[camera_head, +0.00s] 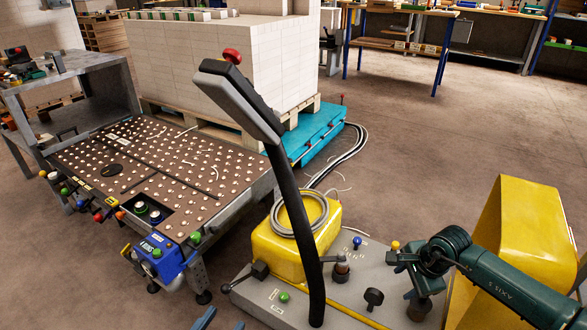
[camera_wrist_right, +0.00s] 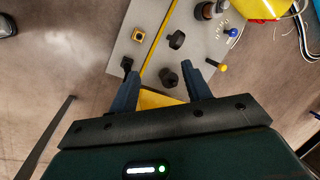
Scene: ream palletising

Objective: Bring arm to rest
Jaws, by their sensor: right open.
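My right gripper (camera_wrist_right: 165,84) is open in the right wrist view, with its two dark blue fingers spread and nothing held between them. It is above the grey deck of a machine, where a black knob (camera_wrist_right: 168,78) shows between the fingertips. My right arm (camera_head: 500,278) comes in from the right in the head view, bent over the deck's right side; its fingers are not clear there. Two blue fingertips of my left gripper (camera_head: 222,323) show at the bottom edge of the head view, spread apart with nothing visible between them. The rest of that arm is out of frame.
A stack of white reams (camera_head: 200,65) stands on a wooden pallet over a blue lift (camera_head: 318,133). A ball-studded table (camera_head: 155,160) stands at left. A machine's dark upright post (camera_head: 290,195) and yellow housings (camera_head: 525,240) are close by. Open floor (camera_head: 430,125) lies behind.

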